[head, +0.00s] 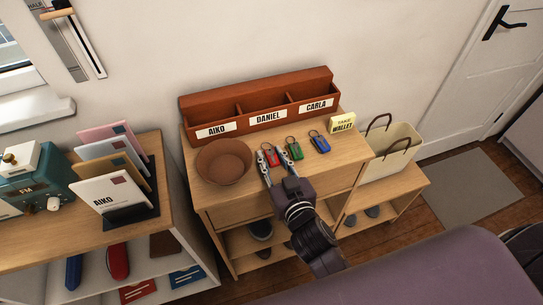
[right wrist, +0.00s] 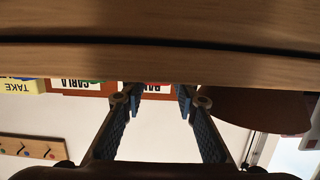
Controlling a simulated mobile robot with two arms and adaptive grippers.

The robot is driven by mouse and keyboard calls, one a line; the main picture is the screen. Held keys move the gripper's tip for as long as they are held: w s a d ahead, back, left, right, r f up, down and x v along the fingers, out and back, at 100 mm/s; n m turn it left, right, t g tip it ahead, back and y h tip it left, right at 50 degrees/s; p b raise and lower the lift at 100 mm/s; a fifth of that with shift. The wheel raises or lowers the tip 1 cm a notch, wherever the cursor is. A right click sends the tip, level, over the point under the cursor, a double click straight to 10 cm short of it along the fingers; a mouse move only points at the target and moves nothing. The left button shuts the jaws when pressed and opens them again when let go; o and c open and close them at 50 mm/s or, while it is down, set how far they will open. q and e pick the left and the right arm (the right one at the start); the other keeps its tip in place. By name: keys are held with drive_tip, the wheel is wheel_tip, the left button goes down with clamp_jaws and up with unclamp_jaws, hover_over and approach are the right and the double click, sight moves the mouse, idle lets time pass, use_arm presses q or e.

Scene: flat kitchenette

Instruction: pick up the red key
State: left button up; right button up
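The red key (head: 271,156) lies on the wooden cabinet top (head: 224,196), to the left of a green key (head: 295,150) and a blue key (head: 320,144). My right gripper (head: 275,164) reaches over the front edge of the cabinet. Its two fingers are apart, with the red key at or between their tips; I cannot tell how high they are above it. In the right wrist view the gripper (right wrist: 158,93) is also open, with nothing clearly between the fingers, and the cabinet edge hides most of the top. My left gripper is not in view.
A brown bowl (head: 224,172) stands close left of the gripper. Behind the keys is a named letter organizer (head: 262,97). A yellow wallet sign (head: 342,124) stands at right, beside a cream bag (head: 385,160). A letter rack (head: 133,217) and teal radio (head: 37,185) stand on the left shelf.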

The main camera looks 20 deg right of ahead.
drive_tip(key=c, duration=0.4)
drive_tip(key=shift+c, duration=0.2)
